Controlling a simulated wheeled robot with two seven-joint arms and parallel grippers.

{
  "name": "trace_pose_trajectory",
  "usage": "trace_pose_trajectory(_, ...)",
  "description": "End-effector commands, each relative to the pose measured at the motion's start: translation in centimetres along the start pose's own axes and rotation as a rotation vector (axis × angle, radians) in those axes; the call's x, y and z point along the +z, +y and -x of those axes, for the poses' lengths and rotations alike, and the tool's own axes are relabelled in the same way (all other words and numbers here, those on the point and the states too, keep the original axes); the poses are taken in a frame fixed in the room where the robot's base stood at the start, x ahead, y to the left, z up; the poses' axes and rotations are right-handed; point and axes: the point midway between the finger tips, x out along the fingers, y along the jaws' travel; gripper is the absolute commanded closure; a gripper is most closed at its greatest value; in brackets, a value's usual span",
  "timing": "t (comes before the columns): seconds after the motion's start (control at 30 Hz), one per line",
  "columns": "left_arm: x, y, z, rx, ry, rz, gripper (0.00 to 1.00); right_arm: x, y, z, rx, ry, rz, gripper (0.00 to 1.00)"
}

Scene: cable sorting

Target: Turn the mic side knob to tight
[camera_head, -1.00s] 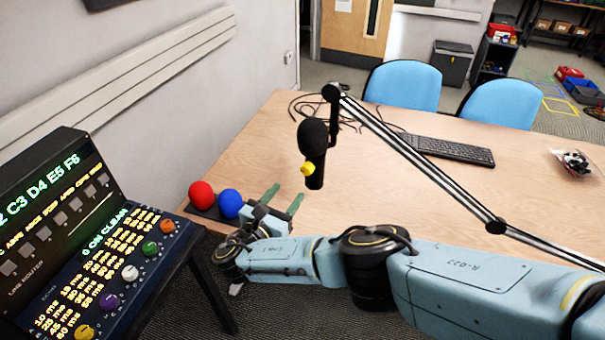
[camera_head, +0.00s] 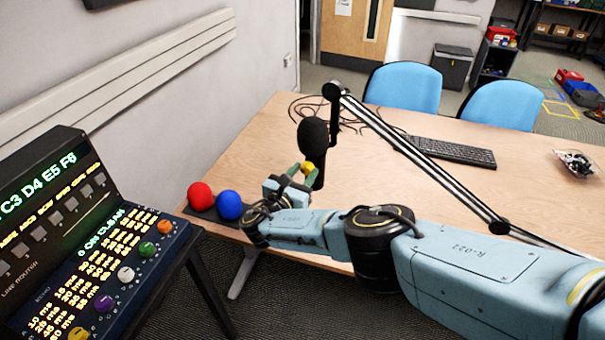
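The black microphone (camera_head: 313,140) hangs upright from the end of a boom arm (camera_head: 425,158) above the desk. Its yellow side knob (camera_head: 308,167) shows on the microphone's lower left side, partly hidden by my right gripper's fingers. My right gripper (camera_head: 301,173) has its two green fingers at the knob, one on each side as far as I can see. A gap shows between the fingers; whether they touch the knob is too small to tell. My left gripper is not in view.
A red ball (camera_head: 200,195) and a blue ball (camera_head: 229,205) sit on a dark base at the desk's left edge, close to my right wrist. A lit control panel (camera_head: 90,250) stands at left. A keyboard (camera_head: 452,150) and cables lie farther back on the desk (camera_head: 400,200).

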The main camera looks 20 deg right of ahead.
Motion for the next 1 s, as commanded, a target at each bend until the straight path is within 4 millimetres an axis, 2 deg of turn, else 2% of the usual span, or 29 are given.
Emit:
trace_pose_trajectory(0.03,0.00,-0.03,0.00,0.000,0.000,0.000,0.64,-0.01,0.00,0.02,0.000,0.000,0.000,0.70)
trace_pose_trajectory(0.2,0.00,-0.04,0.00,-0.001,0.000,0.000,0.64,-0.02,0.00,0.03,0.000,0.000,0.000,0.92)
trace_pose_trajectory(0.23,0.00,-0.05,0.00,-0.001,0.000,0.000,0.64,-0.02,0.00,0.04,0.000,0.000,0.000,0.93)
trace_pose_trajectory(0.57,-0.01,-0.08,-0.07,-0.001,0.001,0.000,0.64,-0.07,-0.04,0.05,-0.001,0.002,-0.055,0.94)
trace_pose_trajectory(0.77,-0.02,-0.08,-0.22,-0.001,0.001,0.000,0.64,-0.16,-0.11,0.07,-0.002,0.003,-0.177,0.94)
trace_pose_trajectory(1.0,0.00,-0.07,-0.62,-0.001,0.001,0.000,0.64,-0.24,-0.19,0.06,-0.002,0.003,-0.395,0.94)
